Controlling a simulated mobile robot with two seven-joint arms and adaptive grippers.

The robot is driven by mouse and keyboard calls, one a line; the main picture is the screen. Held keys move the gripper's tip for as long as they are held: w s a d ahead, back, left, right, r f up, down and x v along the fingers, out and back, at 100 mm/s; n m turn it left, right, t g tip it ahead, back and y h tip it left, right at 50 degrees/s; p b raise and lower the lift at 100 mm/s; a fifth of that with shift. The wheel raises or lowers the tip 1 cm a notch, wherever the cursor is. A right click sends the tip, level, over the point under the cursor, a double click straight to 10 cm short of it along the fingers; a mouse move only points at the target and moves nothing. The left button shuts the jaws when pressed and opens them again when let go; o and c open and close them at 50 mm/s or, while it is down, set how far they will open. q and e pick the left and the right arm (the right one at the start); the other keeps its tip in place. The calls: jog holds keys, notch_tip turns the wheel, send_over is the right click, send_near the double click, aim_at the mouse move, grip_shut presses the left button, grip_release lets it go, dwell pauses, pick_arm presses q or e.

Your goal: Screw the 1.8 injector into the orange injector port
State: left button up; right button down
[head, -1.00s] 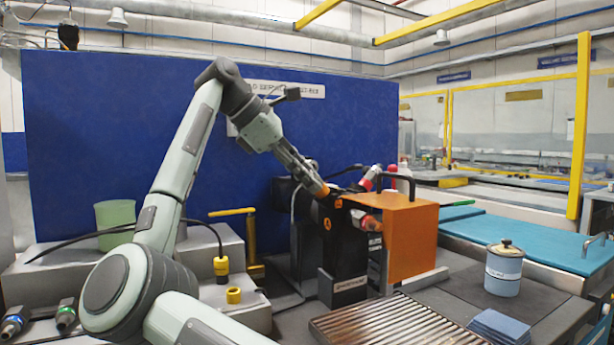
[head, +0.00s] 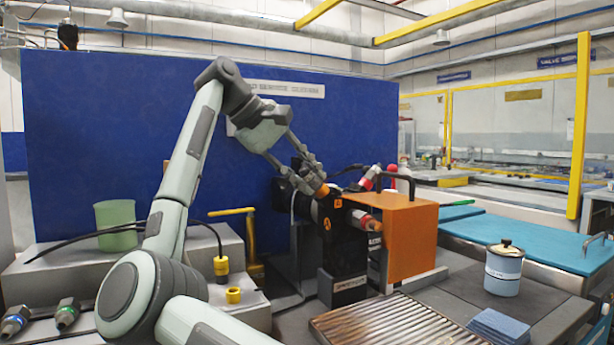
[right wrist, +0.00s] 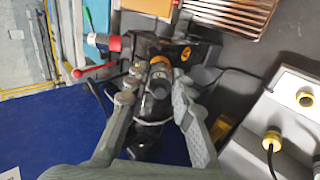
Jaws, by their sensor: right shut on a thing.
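My right gripper (head: 312,180) is at the dark valve block (head: 345,250), its two fingers around a dark injector with an orange-brown band (head: 323,191). In the right wrist view the fingers (right wrist: 154,92) lie on both sides of the injector (right wrist: 160,66), whose end points at the black block. Orange marks (head: 338,203) show on the block near it. The port opening is hidden behind the injector, so I cannot tell how deep it sits. No 1.8 marking is readable. My left gripper is not in view.
An orange box (head: 410,240) stands right of the block. Blue-tipped (head: 14,324) and green-tipped (head: 66,315) injectors lie at lower left. A slatted grate (head: 385,322) lies in front.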

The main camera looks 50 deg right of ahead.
jog(key=m, duration=0.4)
jog(key=shift+m, duration=0.8)
jog(key=m, duration=0.3)
jog(key=c, duration=1.2)
grip_release()
jog(key=shift+c, duration=1)
